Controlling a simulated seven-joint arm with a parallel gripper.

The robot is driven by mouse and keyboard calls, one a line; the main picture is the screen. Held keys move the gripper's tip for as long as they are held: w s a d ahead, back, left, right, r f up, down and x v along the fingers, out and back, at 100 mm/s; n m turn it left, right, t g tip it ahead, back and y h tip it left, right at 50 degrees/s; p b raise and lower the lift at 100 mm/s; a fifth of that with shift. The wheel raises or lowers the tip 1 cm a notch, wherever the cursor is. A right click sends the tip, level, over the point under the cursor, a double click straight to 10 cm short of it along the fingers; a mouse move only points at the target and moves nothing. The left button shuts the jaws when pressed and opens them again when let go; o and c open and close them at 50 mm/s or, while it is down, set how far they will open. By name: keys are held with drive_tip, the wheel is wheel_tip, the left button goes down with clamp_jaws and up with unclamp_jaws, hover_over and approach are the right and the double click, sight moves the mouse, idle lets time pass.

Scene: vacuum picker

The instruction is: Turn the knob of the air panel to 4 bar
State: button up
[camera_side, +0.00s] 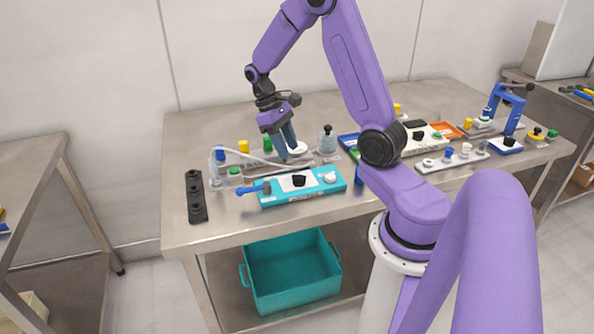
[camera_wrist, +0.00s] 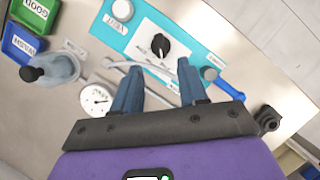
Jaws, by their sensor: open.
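The air panel (camera_side: 275,199) is a teal box near the front edge of the bench, with a white dial plate and a black knob (camera_side: 298,181) in its middle. In the wrist view the panel (camera_wrist: 196,52) lies beyond my fingers, and the knob (camera_wrist: 160,45) carries a white pointer mark; the scale marks are too small to read. A blue lever (camera_side: 253,189) sticks out at the panel's left end. My gripper (camera_side: 287,150) is open and empty, above and behind the panel. In the wrist view my gripper (camera_wrist: 160,70) has its fingertips apart, with the knob beyond the gap.
A round white gauge (camera_wrist: 97,99) and pale hose (camera_wrist: 150,67) lie near my fingers. A grey bottle (camera_side: 327,140) stands right of them. A black socket strip (camera_side: 195,197) lies at the left. Trays and fixtures crowd the right. A teal crate (camera_side: 290,272) sits below.

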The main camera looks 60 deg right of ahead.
sight(299, 175)
drive_tip(key=x, duration=0.8)
drive_tip(key=shift+f, duration=0.2)
drive_tip(key=shift+c, duration=0.3)
clamp_jaws()
